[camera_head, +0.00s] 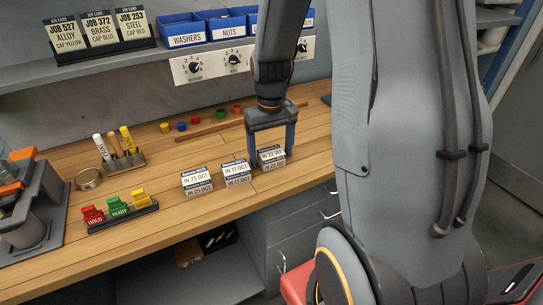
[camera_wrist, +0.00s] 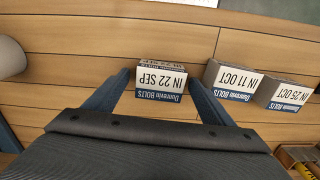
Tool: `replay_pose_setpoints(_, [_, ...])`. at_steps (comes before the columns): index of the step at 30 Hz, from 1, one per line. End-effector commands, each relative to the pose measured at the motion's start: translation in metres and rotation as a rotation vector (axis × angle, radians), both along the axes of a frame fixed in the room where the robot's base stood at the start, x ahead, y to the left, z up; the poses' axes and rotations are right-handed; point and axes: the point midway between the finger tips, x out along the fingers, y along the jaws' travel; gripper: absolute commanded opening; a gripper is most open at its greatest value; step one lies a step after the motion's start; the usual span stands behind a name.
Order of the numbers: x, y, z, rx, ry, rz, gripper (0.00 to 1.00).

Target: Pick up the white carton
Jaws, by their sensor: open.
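Three small cartons with white and blue "BOLTS" labels stand in a row on the wooden bench: IN 25 OCT (camera_head: 197,181), IN 11 OCT (camera_head: 236,172) and IN 22 SEP (camera_head: 271,158). All three look alike in colour, with whitish-grey sides. My gripper (camera_head: 270,146) points down at the IN 22 SEP carton, its fingers open on either side. In the wrist view, that carton (camera_wrist: 161,77) sits between the fingertips (camera_wrist: 158,82), with small gaps showing at both sides. The IN 11 OCT carton (camera_wrist: 233,79) and the IN 25 OCT carton (camera_wrist: 284,93) stand beyond the finger on the right.
HOLD and READY blocks in a black rack (camera_head: 120,214) lie left of the cartons. A marker holder (camera_head: 125,161) and a metal ring (camera_head: 88,179) stand farther left. Coloured caps and a wooden strip (camera_head: 215,125) lie behind. A shelf with blue bins (camera_head: 185,36) hangs above.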

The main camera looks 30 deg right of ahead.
Motion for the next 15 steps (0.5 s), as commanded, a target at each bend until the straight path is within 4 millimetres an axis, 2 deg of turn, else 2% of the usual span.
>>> replay_pose_setpoints(3, [-0.0005,0.0002,-0.0063,0.000,0.000,0.000,0.77])
replay_pose_setpoints(10, [-0.0002,0.0002,-0.0074,0.000,-0.001,0.000,0.77])
replay_pose_setpoints(11, [-0.0002,0.0002,-0.0074,0.000,-0.001,0.000,0.73])
replay_pose_setpoints(15, [-0.0002,0.0002,-0.0072,0.000,-0.001,0.000,0.50])
